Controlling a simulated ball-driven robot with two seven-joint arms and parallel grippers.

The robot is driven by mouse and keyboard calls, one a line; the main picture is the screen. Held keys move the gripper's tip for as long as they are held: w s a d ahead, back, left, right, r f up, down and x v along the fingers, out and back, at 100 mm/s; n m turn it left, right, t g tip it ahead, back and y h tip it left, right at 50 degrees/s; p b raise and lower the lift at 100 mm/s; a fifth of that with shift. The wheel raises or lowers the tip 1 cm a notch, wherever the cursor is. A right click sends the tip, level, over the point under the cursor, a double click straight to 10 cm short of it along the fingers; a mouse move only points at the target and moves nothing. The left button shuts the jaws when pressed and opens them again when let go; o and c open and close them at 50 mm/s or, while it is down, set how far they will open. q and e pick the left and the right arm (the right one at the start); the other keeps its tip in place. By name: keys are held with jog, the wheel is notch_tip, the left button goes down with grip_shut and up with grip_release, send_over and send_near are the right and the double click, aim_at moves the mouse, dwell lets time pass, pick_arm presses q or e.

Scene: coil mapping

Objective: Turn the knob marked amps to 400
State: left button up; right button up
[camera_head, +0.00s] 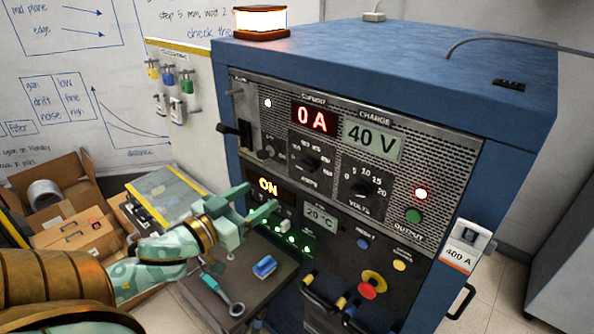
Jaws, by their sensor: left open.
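The blue power cabinet (200,240) has a dark front panel with a black amps knob (311,163) under the red current display (314,118), which reads 0 A. The scale around the knob is too small to read surely, and its pointer setting is unclear. A volts knob (358,188) sits to its right, below the display (373,142) reading 40 V. My left gripper (262,203) is open and empty, below and left of the amps knob, apart from it, near the lit ON sign (268,187). My right gripper is out of view.
A small shelf (270,285) below holds a blue block (264,266) and a wrench-like tool (222,295). A red emergency button (372,284) and handles stick out low on the panel. A black lever (235,131) projects left of the amps knob. A 400 A tag (462,246) hangs right.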

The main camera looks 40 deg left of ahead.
aim_at(303, 168)
pick_arm(q)
jog(key=w, duration=1.3)
jog(key=shift+w+d, duration=0.25)
jog(key=shift+w, duration=0.15)
jog(key=c, duration=1)
